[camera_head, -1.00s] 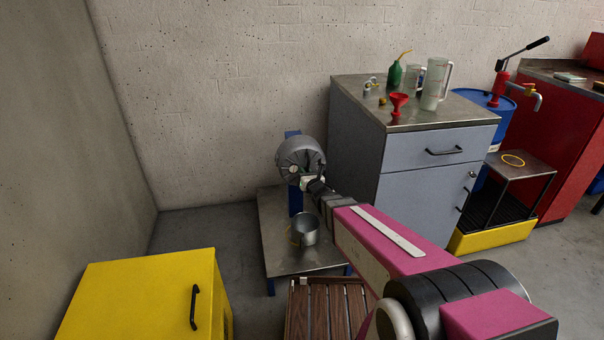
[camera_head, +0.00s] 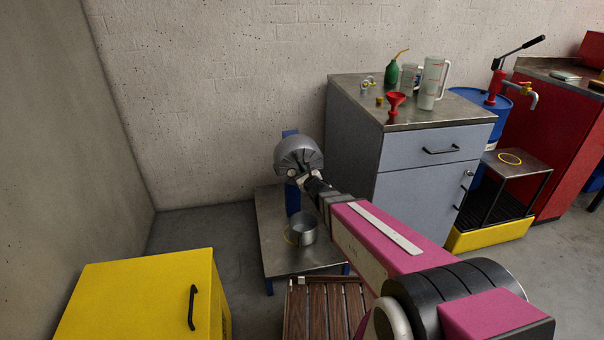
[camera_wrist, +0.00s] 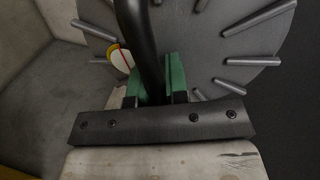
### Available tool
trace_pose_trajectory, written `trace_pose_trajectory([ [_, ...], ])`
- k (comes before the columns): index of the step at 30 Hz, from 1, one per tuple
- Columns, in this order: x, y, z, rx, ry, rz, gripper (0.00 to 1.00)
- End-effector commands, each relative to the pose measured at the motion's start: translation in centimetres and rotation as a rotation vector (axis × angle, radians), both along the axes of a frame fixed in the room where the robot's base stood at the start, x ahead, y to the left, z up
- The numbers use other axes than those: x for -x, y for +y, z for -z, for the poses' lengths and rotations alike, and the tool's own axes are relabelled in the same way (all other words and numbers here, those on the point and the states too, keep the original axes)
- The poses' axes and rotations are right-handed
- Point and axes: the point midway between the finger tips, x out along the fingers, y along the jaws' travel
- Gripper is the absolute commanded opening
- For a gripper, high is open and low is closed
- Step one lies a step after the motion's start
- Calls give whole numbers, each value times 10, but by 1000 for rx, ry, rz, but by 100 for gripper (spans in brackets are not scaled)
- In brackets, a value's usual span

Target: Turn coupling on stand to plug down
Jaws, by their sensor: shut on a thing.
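The coupling (camera_head: 298,153) is a grey ribbed round body on a blue stand (camera_head: 292,200). In the wrist view its flat face with radial ribs (camera_wrist: 215,50) fills the upper part. My gripper (camera_head: 303,180) is at the coupling's lower front. In the wrist view my gripper's green fingers (camera_wrist: 160,78) are shut at the face; a dark curved bar in front hides much of what they grip. A round pale and yellow disc with a red line (camera_wrist: 121,60) shows just left of the fingers; I cannot tell if it is the plug.
A metal pot (camera_head: 302,231) stands on the low metal table (camera_head: 272,250) below the coupling. A grey cabinet (camera_head: 420,170) stands close on the right, with a red funnel (camera_head: 396,102) and jugs on top. A yellow cabinet (camera_head: 140,295) is at front left.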

Motion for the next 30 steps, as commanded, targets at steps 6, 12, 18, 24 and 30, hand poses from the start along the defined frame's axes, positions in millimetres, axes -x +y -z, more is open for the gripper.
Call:
trace_pose_trajectory([
  [6, 0, -1, 0, 2, 2, 3, 0],
  [12, 0, -1, 0, 1, 3, 3, 40],
  [18, 0, -1, 0, 0, 2, 2, 40],
  [24, 4, -2, -1, -1, 1, 1, 40],
  [30, 23, -11, -3, 0, 2, 2, 40],
])
